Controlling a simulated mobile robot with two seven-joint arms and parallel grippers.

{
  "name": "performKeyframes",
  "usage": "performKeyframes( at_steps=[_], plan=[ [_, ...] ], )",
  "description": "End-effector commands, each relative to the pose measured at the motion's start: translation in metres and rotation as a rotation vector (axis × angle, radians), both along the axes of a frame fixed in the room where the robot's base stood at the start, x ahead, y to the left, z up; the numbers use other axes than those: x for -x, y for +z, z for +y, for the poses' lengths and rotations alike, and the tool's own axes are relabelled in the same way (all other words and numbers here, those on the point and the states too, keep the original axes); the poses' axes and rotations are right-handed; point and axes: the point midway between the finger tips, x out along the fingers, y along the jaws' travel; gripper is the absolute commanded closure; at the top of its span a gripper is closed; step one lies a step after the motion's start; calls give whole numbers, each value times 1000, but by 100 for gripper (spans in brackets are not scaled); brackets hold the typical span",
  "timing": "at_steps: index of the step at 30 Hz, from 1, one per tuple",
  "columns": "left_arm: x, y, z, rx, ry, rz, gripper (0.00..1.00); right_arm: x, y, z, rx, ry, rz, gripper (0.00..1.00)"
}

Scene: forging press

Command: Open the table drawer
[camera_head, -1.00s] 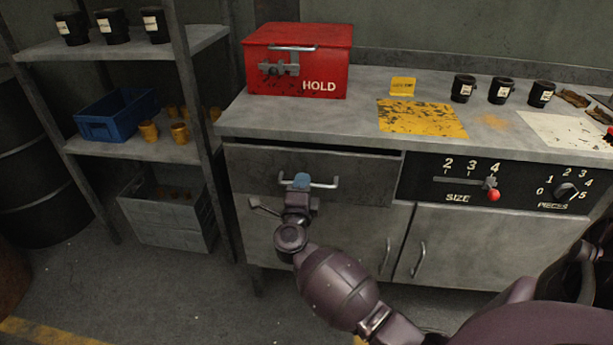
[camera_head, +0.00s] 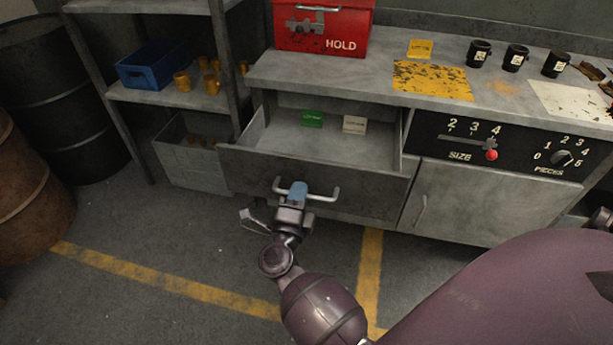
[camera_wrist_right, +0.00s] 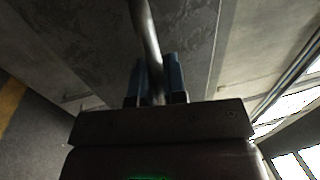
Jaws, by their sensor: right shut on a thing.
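The table drawer (camera_head: 350,188) stands well out from the grey table (camera_head: 330,76) in the head view. Inside it lie a green card (camera_head: 312,118) and a pale card (camera_head: 354,125). My right gripper (camera_head: 298,191) is shut on the bar handle (camera_head: 323,197) at the drawer's front. In the right wrist view the handle bar (camera_wrist_right: 146,40) passes between my two blue fingertips. My left gripper is not in view.
A red HOLD box (camera_head: 322,28) and several black cups stand on the table top. A shelf with a blue bin (camera_head: 156,66) is at left, barrels beyond. The floor in front is clear.

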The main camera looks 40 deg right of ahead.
Motion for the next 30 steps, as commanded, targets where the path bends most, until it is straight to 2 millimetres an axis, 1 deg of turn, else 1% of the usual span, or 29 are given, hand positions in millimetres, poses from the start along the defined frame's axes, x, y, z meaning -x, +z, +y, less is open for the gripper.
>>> performKeyframes(
  at_steps=[3, 7, 19, 20, 24, 25, 30],
  plan=[
    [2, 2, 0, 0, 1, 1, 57, 8, 1, 9, -1, 0, -1, 100],
    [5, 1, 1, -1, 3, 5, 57, 12, 1, 14, 1, 0, -1, 100],
    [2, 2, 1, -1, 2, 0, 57, 13, 0, 16, 0, 0, 0, 100],
    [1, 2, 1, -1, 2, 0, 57, 13, 0, 15, 0, 0, 0, 86],
    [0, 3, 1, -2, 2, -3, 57, 13, 0, 15, 0, 0, 0, 65],
    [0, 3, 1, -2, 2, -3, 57, 13, 0, 15, 1, 0, -1, 63],
    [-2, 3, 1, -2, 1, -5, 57, 13, 0, 15, 1, 0, -1, 63]
  ],
)
